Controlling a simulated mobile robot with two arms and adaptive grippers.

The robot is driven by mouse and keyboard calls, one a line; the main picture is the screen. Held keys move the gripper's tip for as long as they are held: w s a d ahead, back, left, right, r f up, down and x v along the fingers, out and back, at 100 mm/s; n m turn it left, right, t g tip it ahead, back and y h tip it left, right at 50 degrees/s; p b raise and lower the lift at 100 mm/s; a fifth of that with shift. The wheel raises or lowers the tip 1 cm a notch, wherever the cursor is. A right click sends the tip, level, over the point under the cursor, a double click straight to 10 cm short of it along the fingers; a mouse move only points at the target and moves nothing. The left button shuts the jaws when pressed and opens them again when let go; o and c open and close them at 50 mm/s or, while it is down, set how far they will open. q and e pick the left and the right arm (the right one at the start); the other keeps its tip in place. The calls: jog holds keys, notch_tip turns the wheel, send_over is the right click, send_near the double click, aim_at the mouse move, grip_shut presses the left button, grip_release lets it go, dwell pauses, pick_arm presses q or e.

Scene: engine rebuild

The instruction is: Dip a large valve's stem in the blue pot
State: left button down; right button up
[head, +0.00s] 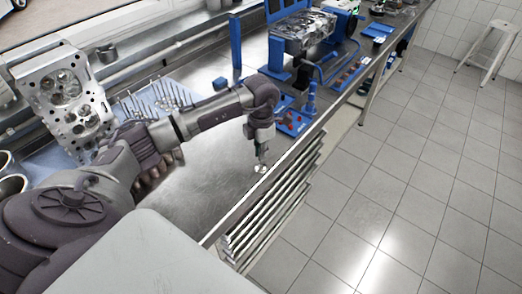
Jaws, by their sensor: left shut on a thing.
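My left gripper (262,152) points down over the bench near its front edge. It is shut on a valve, whose pale round head (260,169) shows just below the fingertips, close above the bench or touching it; I cannot tell which. The valve's stem is hidden by the fingers. A small upright blue object (311,97) stands on the bench beyond the gripper, to its upper right; I cannot tell if it is the blue pot. Several valves (158,93) stand stem-up in a rack behind my left arm. My right gripper is out of view.
A metal cylinder head (62,92) leans at the left. A blue tray with dark red parts (292,123) lies beyond my gripper near the bench edge. An engine part (302,33) sits on a blue stand farther back. The bench (205,185) beside my gripper is clear.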

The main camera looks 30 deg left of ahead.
pick_arm(q)
jog(key=shift+f, duration=0.1)
jog(key=c, duration=1.2)
grip_release()
notch_tip(320, 180, up, 12)
